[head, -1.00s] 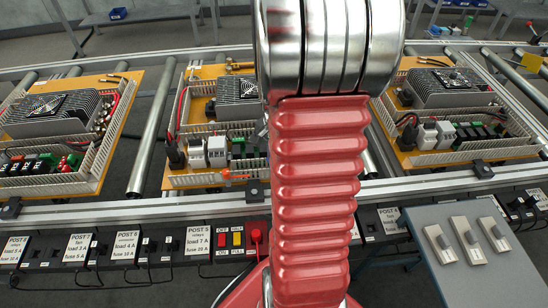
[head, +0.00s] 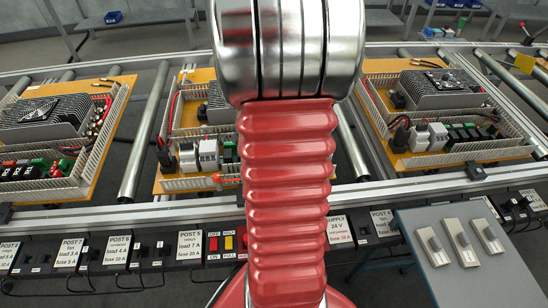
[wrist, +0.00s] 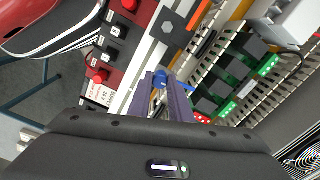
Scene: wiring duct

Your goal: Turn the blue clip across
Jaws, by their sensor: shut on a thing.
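A small blue clip (wrist: 160,79) sits between the tips of my gripper (wrist: 161,85) in the wrist view. The two dark purple fingers are closed on it, at the pale edge of the wiring duct. The fingers hide much of the clip, so I cannot tell its exact angle. In the head view my red arm covers the gripper and the clip. The slotted duct (head: 190,184) runs along the front of the middle orange board (head: 162,172).
An orange clip (head: 217,178) sits on the front duct. Relays with green terminals (wrist: 222,86) stand close to the fingers. A black strip of posts and switches (head: 110,253) runs along the front. A grey side table (head: 455,283) holds several pale switch boxes.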

